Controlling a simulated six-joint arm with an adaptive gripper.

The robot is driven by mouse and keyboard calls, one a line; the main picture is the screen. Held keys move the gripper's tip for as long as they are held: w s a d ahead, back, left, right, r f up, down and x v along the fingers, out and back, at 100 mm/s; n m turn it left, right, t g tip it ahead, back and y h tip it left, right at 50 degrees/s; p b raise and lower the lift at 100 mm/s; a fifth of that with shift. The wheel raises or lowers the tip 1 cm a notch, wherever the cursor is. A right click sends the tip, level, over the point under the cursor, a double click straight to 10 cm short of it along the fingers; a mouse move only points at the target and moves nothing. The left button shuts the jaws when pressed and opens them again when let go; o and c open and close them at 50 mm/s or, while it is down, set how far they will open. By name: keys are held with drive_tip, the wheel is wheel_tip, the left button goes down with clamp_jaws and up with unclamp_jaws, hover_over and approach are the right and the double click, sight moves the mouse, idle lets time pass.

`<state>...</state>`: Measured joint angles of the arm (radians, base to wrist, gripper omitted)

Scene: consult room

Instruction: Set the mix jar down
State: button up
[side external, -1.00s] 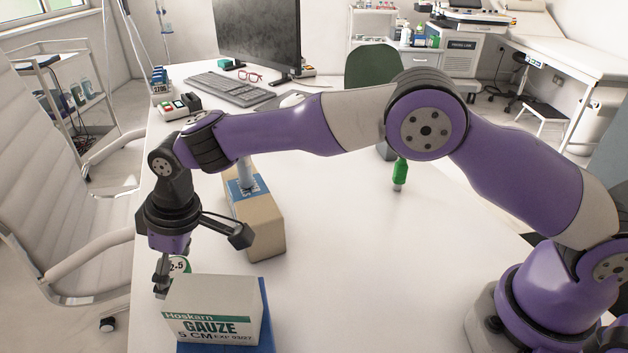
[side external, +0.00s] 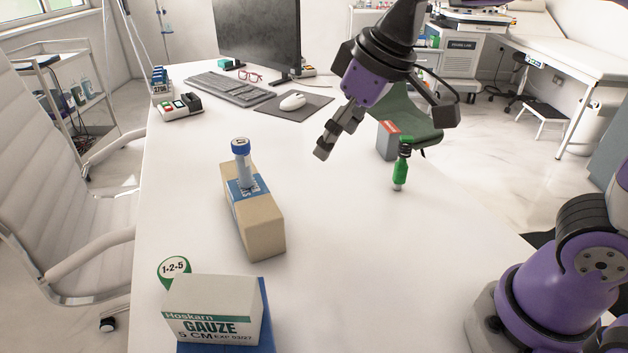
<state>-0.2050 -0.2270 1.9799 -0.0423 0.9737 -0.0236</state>
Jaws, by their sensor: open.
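I cannot tell for sure which thing is the mix jar; no plain jar shows, and one may be hidden behind the gauze box. My gripper (side external: 324,147) is open, with nothing seen in it, above the back middle of the table. A small green bottle (side external: 400,170) with a dark top stands on the table to its right, apart from it. A blue-capped tube (side external: 243,165) stands upright at the tan box (side external: 258,222), left of my gripper. A round green-edged sign marked 1-2-5 (side external: 174,268) shows behind the gauze box (side external: 213,308) at the front left.
A grey box with a red top (side external: 388,141) stands behind the green bottle. The keyboard (side external: 231,89), mouse (side external: 292,101) and monitor (side external: 258,38) are at the back. A white chair (side external: 62,190) is at the left.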

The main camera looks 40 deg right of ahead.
drive_tip(key=s+d+f+m+t+h, duration=0.1)
drive_tip(key=s+d+f+m, duration=0.2)
drive_tip(key=s+d, duration=0.3)
drive_tip(key=s, duration=0.3)
drive_tip(key=shift+d+f, duration=0.35)
drive_tip(key=shift+d, duration=0.05)
